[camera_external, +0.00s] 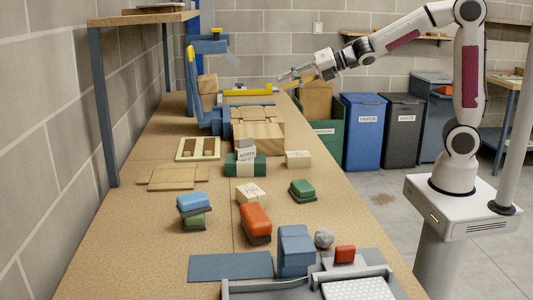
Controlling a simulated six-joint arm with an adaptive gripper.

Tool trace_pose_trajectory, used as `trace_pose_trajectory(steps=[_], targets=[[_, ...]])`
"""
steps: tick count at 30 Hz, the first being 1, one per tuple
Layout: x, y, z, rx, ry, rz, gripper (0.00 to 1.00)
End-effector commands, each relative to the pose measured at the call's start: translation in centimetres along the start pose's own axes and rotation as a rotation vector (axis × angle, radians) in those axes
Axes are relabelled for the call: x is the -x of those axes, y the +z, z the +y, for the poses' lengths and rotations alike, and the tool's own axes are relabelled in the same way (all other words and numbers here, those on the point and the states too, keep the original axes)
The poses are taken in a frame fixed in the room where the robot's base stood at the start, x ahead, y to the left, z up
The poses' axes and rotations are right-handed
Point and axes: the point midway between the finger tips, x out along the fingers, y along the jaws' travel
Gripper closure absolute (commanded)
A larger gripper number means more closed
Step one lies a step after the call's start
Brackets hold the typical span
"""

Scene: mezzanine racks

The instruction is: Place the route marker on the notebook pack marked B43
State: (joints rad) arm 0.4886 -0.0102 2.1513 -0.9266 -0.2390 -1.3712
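Several small packs lie on the long bench. A cream pack with dark print (298,159) is right of a green block with a pale printed band (246,163), and another cream pack (251,194) is nearer the camera. The print is too small for me to read B43 on any of them. I cannot tell which thing is the route marker. My gripper (285,77) is in the air near the far right end of the bench, away from these packs. Its fingers are small, and I cannot tell whether they are open or hold something.
Blue-topped blocks (194,202), an orange-topped block (256,218) and a green-topped block (302,188) stand around the packs. A grey stone (324,238), a red block (345,254) and a grey tray (240,291) are in front. A shelf (140,18) overhangs the bench's left side.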

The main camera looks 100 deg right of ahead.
Motion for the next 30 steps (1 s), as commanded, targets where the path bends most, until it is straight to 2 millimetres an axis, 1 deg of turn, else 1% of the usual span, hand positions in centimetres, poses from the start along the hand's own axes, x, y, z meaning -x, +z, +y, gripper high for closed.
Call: trace_pose_trajectory(steps=[1, 5, 11, 14, 17, 23, 30], targets=[[1.1, -0.3, 0.3, -0.071, -0.015, -0.011, 0.74], [3.8, -1.3, 0.3, -0.286, -0.066, -0.04, 0.74], [8.1, -3.6, -0.6, -0.621, -0.15, -0.071, 0.74], [10.3, -5.2, -1.4, -0.789, -0.196, -0.081, 0.74], [12.6, -7.1, -2.2, -0.955, -0.247, -0.088, 0.74], [17.4, -11.5, -4.3, -1.278, -0.37, -0.096, 0.74], [23.5, -17.6, -7.2, -1.628, -0.564, -0.103, 0.74]])
